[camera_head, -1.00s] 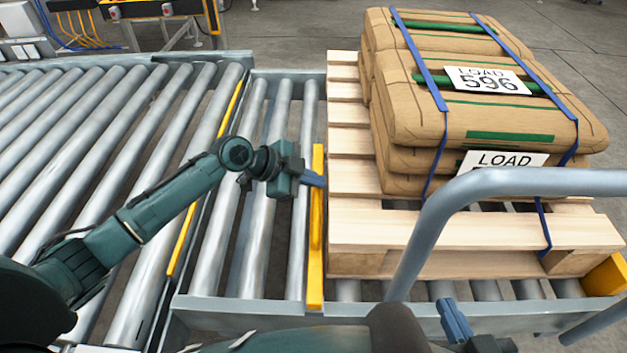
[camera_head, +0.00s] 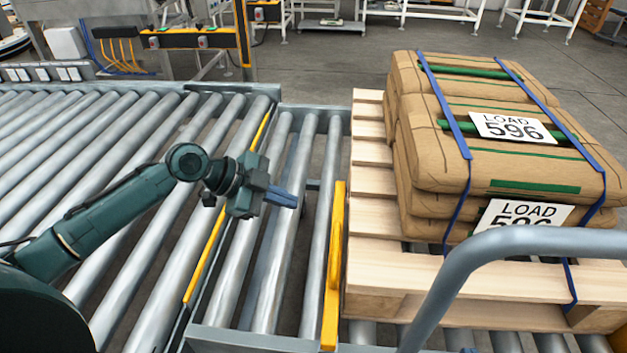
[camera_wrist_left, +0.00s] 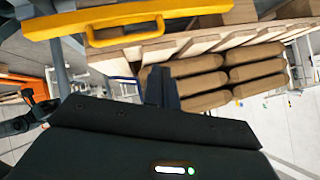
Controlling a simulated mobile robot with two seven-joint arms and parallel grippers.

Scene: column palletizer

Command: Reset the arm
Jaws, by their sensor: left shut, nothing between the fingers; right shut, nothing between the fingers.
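My left gripper (camera_head: 283,198) is shut and empty above the rollers, left of the yellow stop bar and apart from the pallet. Its shut fingers (camera_wrist_left: 160,86) also show in the left wrist view. My right gripper (camera_head: 461,340) is shut; only its tip shows at the bottom edge of the head view, and the rest is out of frame. My left arm (camera_head: 110,210) reaches in from the left, over the conveyor.
A wooden pallet (camera_head: 368,178) carries strapped brown sacks (camera_head: 440,160) labelled LOAD 596. A yellow bar (camera_head: 334,265) stands along its left side. A grey tubular rail (camera_head: 520,240) crosses the lower right. Roller conveyor (camera_head: 70,140) spans the left.

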